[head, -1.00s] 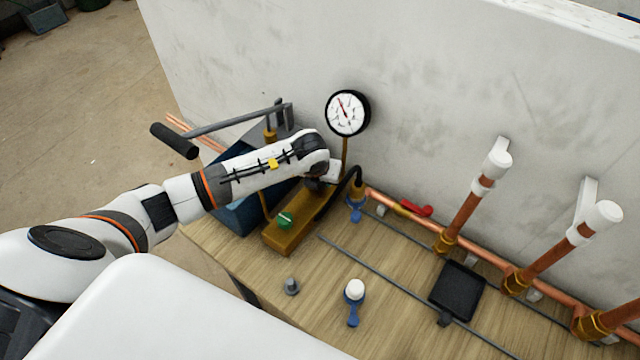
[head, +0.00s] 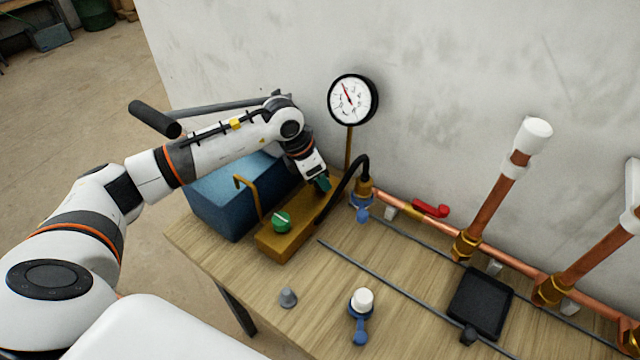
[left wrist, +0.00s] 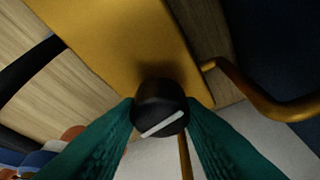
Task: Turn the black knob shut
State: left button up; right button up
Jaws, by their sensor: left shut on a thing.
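The black knob (left wrist: 160,106) sits on the brass-coloured block and has a white line across its top, slanting in the left wrist view. My left gripper (left wrist: 162,118) has its green fingers on either side of the knob and is shut on it. In the head view the left gripper (head: 321,184) points down at the far end of the brass block (head: 272,243), and hides the knob there. A green knob (head: 281,221) with a pale line is on the near end of the same block. My right gripper is not in view.
A blue tank (head: 215,195) with a long-handled lever stands left of the block. A gauge (head: 352,100) rises behind it. A black hose (head: 352,165) arches close right of my gripper. Copper pipes (head: 490,210) and a black tray (head: 481,301) lie further right.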

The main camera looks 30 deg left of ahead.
pick_arm(q)
jog(key=shift+w+m+g+h+b, duration=0.1)
jog(key=shift+m+g+h+b, duration=0.2)
jog(key=shift+m+b, duration=0.7)
jog(key=shift+m, duration=0.3)
jog(key=o, duration=1)
